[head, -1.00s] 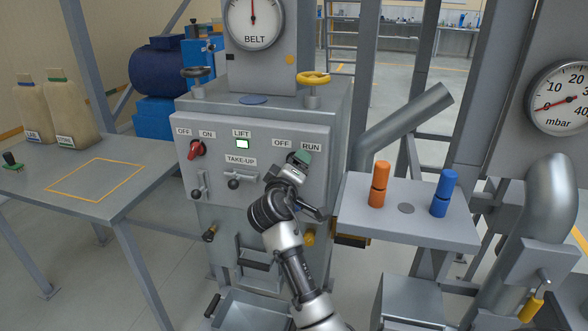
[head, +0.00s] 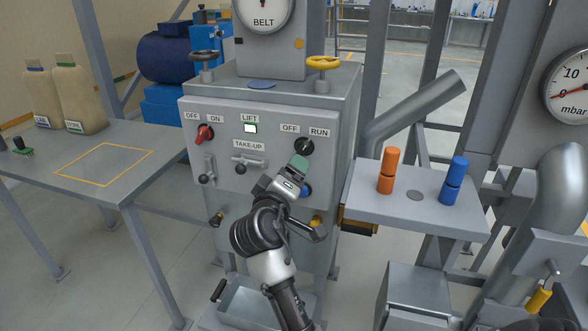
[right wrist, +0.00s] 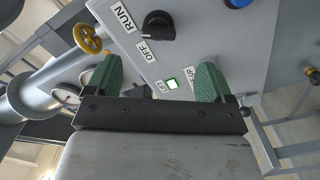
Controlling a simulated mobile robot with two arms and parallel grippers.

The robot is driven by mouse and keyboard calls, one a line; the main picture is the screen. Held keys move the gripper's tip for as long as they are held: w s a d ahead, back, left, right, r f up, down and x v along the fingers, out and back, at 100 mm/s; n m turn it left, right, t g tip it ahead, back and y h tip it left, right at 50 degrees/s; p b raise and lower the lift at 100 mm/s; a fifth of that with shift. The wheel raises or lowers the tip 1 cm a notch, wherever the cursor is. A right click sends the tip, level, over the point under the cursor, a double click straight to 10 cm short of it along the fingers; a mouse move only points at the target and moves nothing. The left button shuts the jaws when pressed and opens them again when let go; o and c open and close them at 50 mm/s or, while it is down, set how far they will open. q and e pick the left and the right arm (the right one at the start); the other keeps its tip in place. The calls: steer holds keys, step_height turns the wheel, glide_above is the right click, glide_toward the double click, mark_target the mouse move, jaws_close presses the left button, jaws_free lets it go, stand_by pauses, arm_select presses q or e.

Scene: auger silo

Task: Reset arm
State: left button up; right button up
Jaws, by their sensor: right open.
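My right gripper (head: 299,166) is open and empty in front of the grey control panel (head: 222,118), just below the black OFF/RUN knob (head: 304,147). In the right wrist view its green fingers (right wrist: 157,76) are spread, with nothing between them. The knob (right wrist: 160,27) shows beyond the fingers there, apart from them. I cannot tell exactly which way the knob points. My right arm comes up from the bottom of the head view and covers part of the cabinet front. My left gripper is not in view.
The panel also has a red OFF/ON switch (head: 205,133), a lit LIFT lamp (head: 250,128), a take-up lever (head: 248,162) and a blue button (head: 306,190) close to my gripper. A shelf (head: 424,208) at right holds an orange (head: 388,172) and a blue cylinder (head: 453,182).

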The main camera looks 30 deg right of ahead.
steer(key=shift+s+a, duration=0.2)
stand_by(0.4)
steer(key=a+f+n+g+y+p, duration=0.1)
steer(key=a+f+n+y+p, duration=0.25)
steer(key=f, duration=1.15)
steer(key=a+f+n+g+y, duration=0.15)
steer(key=a+f+y, duration=0.35)
steer(key=f, duration=1.1)
steer(key=s+f+m+g+y+p, duration=0.1)
steer(key=s+f+g+y+p, duration=0.3)
steer(key=s+f, duration=1.85)
steer(key=s+d+f+m+g, duration=0.1)
steer(key=s+f+g, duration=0.1)
steer(key=s, duration=1)
steer(key=s+d+f+m+g+y, duration=0.1)
steer(key=s+f+m+g, duration=0.1)
steer(key=s, duration=0.9)
steer(key=shift+s+d+f+m+p, duration=0.2)
steer(key=shift+s+f+m+p, duration=0.15)
steer(key=shift+f+p, duration=0.1)
